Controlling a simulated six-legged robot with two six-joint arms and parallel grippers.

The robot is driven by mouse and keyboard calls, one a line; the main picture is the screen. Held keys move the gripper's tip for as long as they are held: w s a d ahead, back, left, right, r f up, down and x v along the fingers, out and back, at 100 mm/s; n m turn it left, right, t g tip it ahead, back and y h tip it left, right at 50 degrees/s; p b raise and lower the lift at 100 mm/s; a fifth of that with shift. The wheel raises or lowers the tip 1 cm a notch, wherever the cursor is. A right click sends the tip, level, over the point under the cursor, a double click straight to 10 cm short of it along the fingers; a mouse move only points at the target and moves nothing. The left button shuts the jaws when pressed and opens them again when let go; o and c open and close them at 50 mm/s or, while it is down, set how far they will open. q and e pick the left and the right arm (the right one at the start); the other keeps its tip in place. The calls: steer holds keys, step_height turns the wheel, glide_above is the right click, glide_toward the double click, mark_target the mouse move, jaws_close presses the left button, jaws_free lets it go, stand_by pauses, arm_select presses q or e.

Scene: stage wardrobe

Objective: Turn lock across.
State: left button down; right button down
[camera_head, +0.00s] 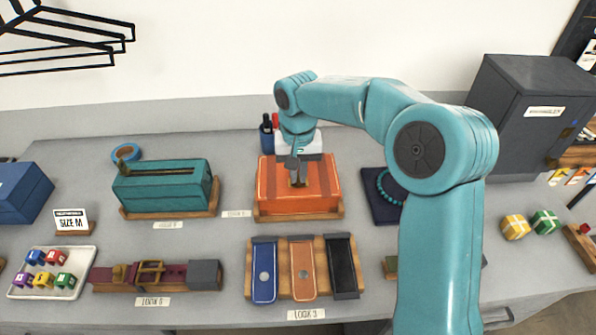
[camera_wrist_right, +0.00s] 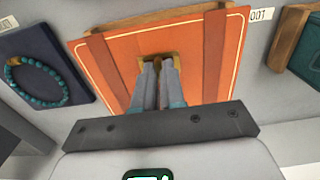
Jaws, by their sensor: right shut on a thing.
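The orange case (camera_head: 325,190) with brown straps lies on a wooden base in the middle of the table. Its brass lock (camera_head: 298,181) is on the top face, partly hidden by my gripper. My right gripper (camera_head: 297,178) reaches down onto the lock from above and is shut on it. In the right wrist view the orange case (camera_wrist_right: 210,60) fills the upper middle, and the two fingers of my right gripper (camera_wrist_right: 158,75) meet at the brass lock (camera_wrist_right: 175,57). The fingers cover most of the lock, so its angle is hard to tell. My left gripper is not in view.
A teal box (camera_head: 165,190) with a brass part stands left of the case. A dark pad with a teal bead bracelet (camera_head: 388,190) is to its right. A board with three straps (camera_head: 284,290) lies in front. A dark grey cabinet (camera_head: 520,95) stands at the back right.

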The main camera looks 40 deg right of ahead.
mark_target(298, 178)
steer(key=shift+s+a+f, duration=0.1)
steer(key=shift+s, duration=0.05)
stand_by(0.3)
steer(key=c, duration=1.2)
jaws_free()
steer(key=shift+r, duration=0.2)
step_height(298, 178, up, 16)
steer(key=shift+r+p, duration=0.1)
steer(key=shift+p, duration=0.75)
